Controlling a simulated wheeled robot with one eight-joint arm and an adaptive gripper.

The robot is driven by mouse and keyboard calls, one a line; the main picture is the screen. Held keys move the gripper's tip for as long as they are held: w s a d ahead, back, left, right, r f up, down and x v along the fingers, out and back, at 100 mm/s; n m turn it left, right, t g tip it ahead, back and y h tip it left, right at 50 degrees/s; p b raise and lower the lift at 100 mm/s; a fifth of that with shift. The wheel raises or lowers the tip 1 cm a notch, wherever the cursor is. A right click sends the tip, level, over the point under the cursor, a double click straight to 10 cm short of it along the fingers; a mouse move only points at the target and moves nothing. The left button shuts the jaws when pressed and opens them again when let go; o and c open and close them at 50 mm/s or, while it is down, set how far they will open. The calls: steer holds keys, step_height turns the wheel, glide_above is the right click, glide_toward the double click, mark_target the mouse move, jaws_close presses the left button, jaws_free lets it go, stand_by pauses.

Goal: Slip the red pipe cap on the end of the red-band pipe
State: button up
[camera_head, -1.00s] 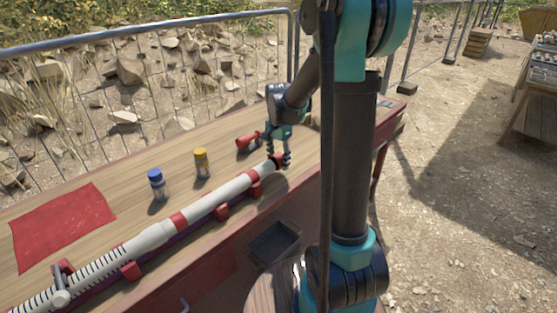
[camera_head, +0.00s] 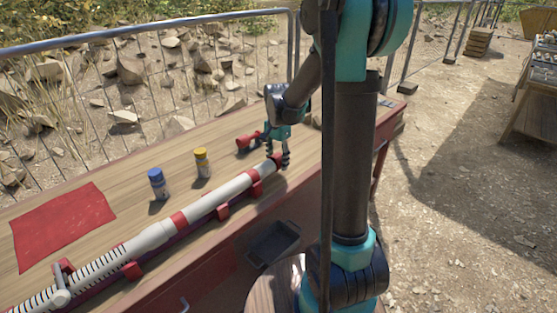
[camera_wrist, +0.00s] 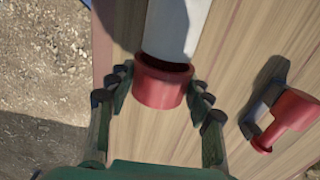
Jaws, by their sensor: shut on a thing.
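The white red-band pipe (camera_head: 205,204) lies along the bench in red supports, with a red band (camera_head: 179,219) around it. Its right end shows at the top of the wrist view (camera_wrist: 176,28). My gripper (camera_head: 284,163) is shut on the red pipe cap (camera_wrist: 161,88), with a jointed finger on either side of it. The cap is at the pipe's end, roughly in line with it. A dark gap shows inside the cap's rim beside the pipe, and how deep the pipe sits in it is hidden.
A red object with a dark part (camera_head: 249,141) lies just behind my gripper. A blue-capped bottle (camera_head: 158,186) and a yellow-capped bottle (camera_head: 202,164) stand behind the pipe. A red cloth (camera_head: 62,228) lies at the left. A dark tray (camera_head: 273,243) sits below the bench's front edge.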

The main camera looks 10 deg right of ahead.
mark_target(269, 161)
steer(key=shift+s+a, duration=0.35)
steer(key=shift+a, duration=0.15)
steer(key=shift+s+a, duration=0.25)
steer(key=shift+s+a, duration=0.35)
steer(key=shift+a, duration=0.2)
steer(key=shift+s+a, duration=0.2)
steer(key=shift+a, duration=0.1)
steer(key=shift+s+a, duration=0.2)
steer(key=shift+a, duration=0.05)
steer(key=o, duration=1)
